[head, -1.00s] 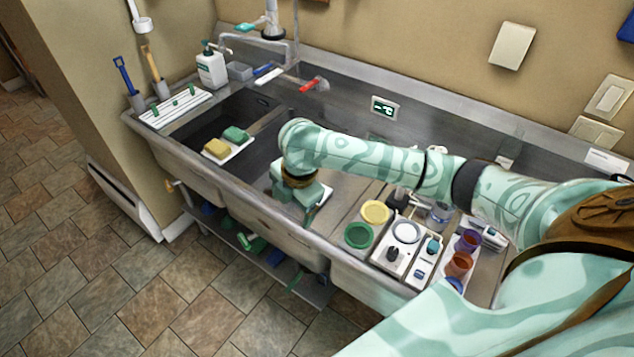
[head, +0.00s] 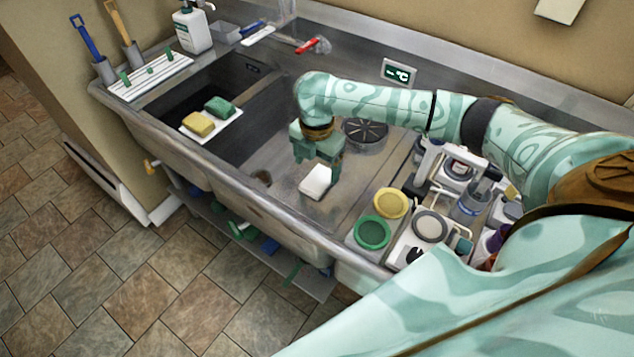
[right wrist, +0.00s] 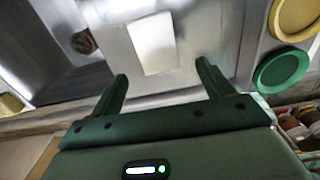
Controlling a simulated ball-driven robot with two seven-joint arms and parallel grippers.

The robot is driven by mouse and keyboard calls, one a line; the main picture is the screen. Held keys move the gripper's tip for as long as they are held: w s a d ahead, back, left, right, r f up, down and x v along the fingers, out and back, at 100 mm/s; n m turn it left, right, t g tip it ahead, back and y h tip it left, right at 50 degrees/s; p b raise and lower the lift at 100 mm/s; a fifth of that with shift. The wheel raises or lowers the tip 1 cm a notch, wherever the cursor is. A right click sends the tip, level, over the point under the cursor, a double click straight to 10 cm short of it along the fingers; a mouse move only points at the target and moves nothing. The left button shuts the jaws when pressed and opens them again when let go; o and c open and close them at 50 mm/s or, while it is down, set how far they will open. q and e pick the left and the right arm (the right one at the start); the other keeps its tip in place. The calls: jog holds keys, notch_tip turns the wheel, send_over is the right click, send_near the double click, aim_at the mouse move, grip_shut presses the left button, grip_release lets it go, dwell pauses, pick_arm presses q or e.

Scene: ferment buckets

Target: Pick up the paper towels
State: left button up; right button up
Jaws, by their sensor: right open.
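A white rectangular stack that looks like the paper towels (head: 316,181) lies on the floor of the metal basin, right below my right gripper (head: 317,163). In the right wrist view the white stack (right wrist: 152,43) lies beyond and between the two spread fingertips (right wrist: 162,69). The gripper is open and empty, its fingers pointing down at the stack; I see no contact. My left gripper is not in view.
A yellow lid (head: 390,203) and a green lid (head: 373,232) stand to the right on the sink unit, beside crowded small equipment. A white tray (head: 228,126) with yellow and green sponges sits left. The basin's front rim (head: 262,214) is close to the stack.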

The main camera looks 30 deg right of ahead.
aim_at(318, 180)
jog(key=shift+d+f, duration=0.15)
jog(key=shift+f, duration=0.45)
jog(key=f, duration=0.1)
jog(key=f+b, duration=0.1)
jog(key=f, duration=0.1)
jog(key=f+b, duration=0.1)
jog(key=f, duration=0.1)
jog(key=shift+w+d, duration=0.15)
jog(key=shift+w, duration=0.15)
jog(key=shift+r, duration=0.15)
jog(key=shift+c, duration=0.9)
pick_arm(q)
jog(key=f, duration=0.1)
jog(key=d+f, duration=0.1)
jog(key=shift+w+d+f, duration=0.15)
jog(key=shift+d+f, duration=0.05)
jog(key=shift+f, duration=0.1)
pick_arm(e)
jog(key=c, duration=0.9)
